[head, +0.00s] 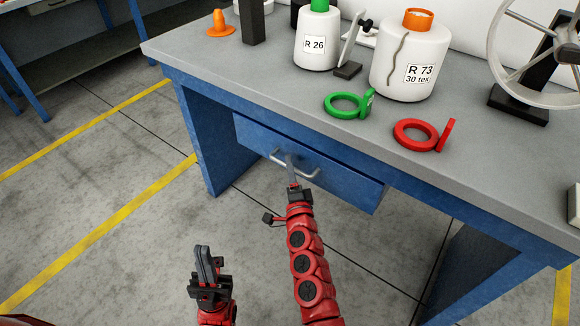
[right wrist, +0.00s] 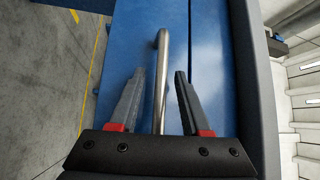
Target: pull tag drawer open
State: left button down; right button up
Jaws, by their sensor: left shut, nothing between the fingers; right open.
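The blue tag drawer (head: 345,187) sits under the grey worktop, with a metal bar handle (head: 312,174) on its front. I cannot tell whether it stands slightly open. My right gripper (head: 290,164) is at the handle, its fingers partly overlapping the bar. In the right wrist view the handle (right wrist: 163,75) runs between the two open fingers of my right gripper (right wrist: 160,85), with gaps to both sides. My left gripper (head: 202,250) is shut and empty, low in front of the bench and apart from the drawer.
On the worktop (head: 270,85) stand white bobbins marked R 26 (head: 317,40) and R 73 (head: 408,60), a green ring (head: 345,105), a red ring (head: 418,135) and a wheel (head: 500,70). Bench legs (head: 205,140) flank the space. The floor in front is clear.

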jog(key=shift+w+r, duration=0.1)
jog(key=shift+w, duration=0.2)
grip_shut()
dwell(1.3)
